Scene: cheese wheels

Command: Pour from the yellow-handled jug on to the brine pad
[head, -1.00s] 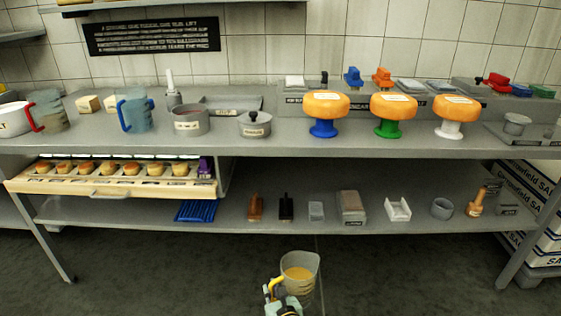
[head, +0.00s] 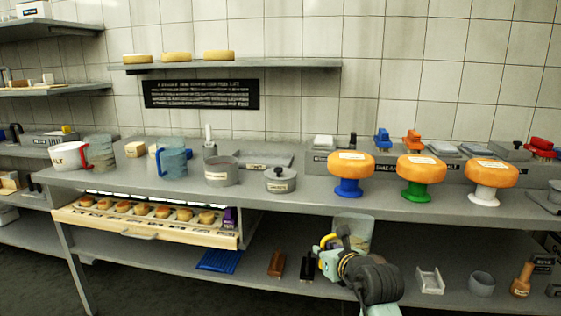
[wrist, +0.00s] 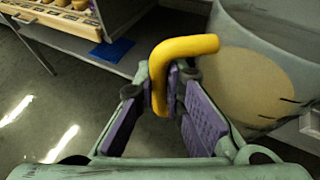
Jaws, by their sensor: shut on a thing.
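The yellow-handled jug (head: 356,230) is a clear grey jug held in front of the table, below the top's front edge in the head view. My gripper (head: 333,248) is shut on its yellow handle, which shows between the purple finger pads in the wrist view (wrist: 185,48). The jug's body (wrist: 262,85) fills the right of the wrist view, with a pale yellow liquid showing through its wall. It looks roughly upright. I cannot tell which of the flat pads along the back of the table is the brine pad; the labels are too small to read.
Three orange cheese wheels on blue (head: 348,187), green (head: 420,192) and white (head: 483,197) stands line the table's front right. A lidded grey pot (head: 280,181), a blue-handled jug (head: 172,160) and a red-handled jug (head: 100,150) stand left. A cheese drawer (head: 150,226) juts out below.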

